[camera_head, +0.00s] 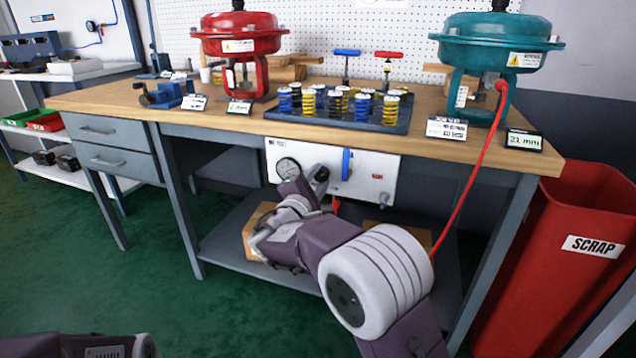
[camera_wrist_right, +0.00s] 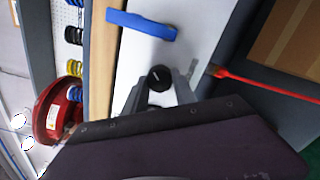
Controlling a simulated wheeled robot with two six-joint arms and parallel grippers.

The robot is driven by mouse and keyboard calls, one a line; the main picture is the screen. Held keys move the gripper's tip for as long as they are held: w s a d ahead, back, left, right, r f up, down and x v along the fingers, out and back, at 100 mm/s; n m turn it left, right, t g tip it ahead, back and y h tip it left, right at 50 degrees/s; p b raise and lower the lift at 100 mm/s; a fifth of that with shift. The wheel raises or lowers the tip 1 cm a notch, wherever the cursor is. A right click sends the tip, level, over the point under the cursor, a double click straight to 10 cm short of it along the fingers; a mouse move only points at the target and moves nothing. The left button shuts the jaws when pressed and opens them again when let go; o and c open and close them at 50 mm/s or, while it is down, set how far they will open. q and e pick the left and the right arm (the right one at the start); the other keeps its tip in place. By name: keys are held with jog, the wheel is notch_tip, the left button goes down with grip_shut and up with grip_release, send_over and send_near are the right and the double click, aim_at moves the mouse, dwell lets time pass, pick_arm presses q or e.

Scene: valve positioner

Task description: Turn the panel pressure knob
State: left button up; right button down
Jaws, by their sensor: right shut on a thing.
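The white pressure panel (camera_head: 362,176) hangs under the front edge of the workbench, with a round gauge (camera_head: 288,168) at its left and a blue lever (camera_head: 346,164) near its middle. The black pressure knob (camera_wrist_right: 159,77) shows in the right wrist view between the two fingers of my right gripper (camera_wrist_right: 160,88). The gripper is shut on the knob. In the head view the right gripper (camera_head: 318,178) is at the panel between gauge and lever, and the knob is largely hidden. The blue lever also shows in the wrist view (camera_wrist_right: 141,24), apart from the fingers. My left gripper is out of view.
A red actuator (camera_head: 239,36) and a spring tray (camera_head: 385,122) stand on the bench (camera_head: 230,117). A red scrap bin (camera_head: 555,265) stands at right.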

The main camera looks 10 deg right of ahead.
jog(key=shift+f, duration=0.1)
jog(key=c, duration=1)
grip_release()
jog(key=p+v, duration=0.3)
jog(key=v, duration=0.6)
jog(key=shift+a+p, duration=0.1)
jog(key=shift+p, duration=0.2)
